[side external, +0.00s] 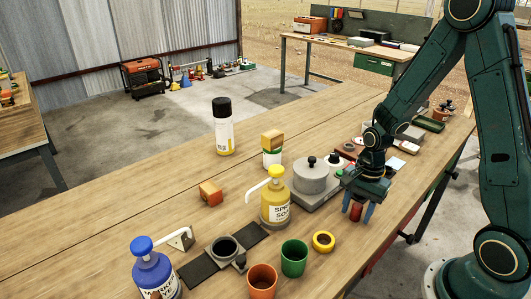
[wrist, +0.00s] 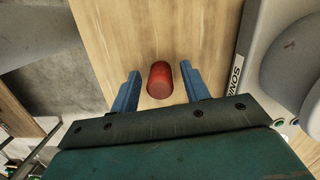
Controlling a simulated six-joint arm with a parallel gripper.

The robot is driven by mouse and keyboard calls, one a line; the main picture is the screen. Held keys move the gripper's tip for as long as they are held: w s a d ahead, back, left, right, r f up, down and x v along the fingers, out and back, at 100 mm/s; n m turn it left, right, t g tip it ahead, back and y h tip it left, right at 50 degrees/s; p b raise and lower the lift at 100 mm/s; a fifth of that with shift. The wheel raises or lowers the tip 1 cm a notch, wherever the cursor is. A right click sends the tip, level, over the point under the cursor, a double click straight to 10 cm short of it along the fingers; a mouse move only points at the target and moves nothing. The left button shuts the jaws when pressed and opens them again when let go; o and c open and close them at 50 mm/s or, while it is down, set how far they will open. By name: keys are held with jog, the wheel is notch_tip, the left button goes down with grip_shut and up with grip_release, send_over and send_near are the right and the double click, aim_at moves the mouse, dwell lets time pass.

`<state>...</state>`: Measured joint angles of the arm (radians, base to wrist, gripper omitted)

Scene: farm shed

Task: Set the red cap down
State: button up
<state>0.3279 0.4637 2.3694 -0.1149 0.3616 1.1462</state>
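The red cap (side external: 356,211) is a small red cylinder at the right part of the wooden table, beside the grey device with the round drum. It appears to rest on the wood. My gripper (side external: 357,216) is low over the table with its blue fingers on either side of the cap. In the wrist view the red cap (wrist: 160,80) sits between the fingertips of my gripper (wrist: 160,84). There is a clear gap on each side, so the fingers are open and do not touch it.
The grey device (side external: 312,180) stands close to the left of my gripper. The left table middle has free room.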

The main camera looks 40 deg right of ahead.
jog(key=shift+r, duration=0.15)
notch_tip(320, 180, up, 12)
jog(key=d, duration=0.1)
jog(key=shift+d, duration=0.25)
dwell(0.6)
jog(key=shift+w, duration=0.1)
dwell(0.4)
jog(key=s+a+r+n+t+h, duration=0.1)
jog(key=s+a+r+n+t, duration=0.4)
jog(key=s+a+r+n, duration=0.3)
jog(key=shift+s+a+r+n+t, duration=0.35)
jog(key=shift+s+r+n, duration=2)
jog(key=shift+n, duration=1.85)
jog(key=shift+w+d+r, duration=0.1)
jog(key=shift+w+r, duration=0.25)
jog(key=shift+w, duration=0.1)
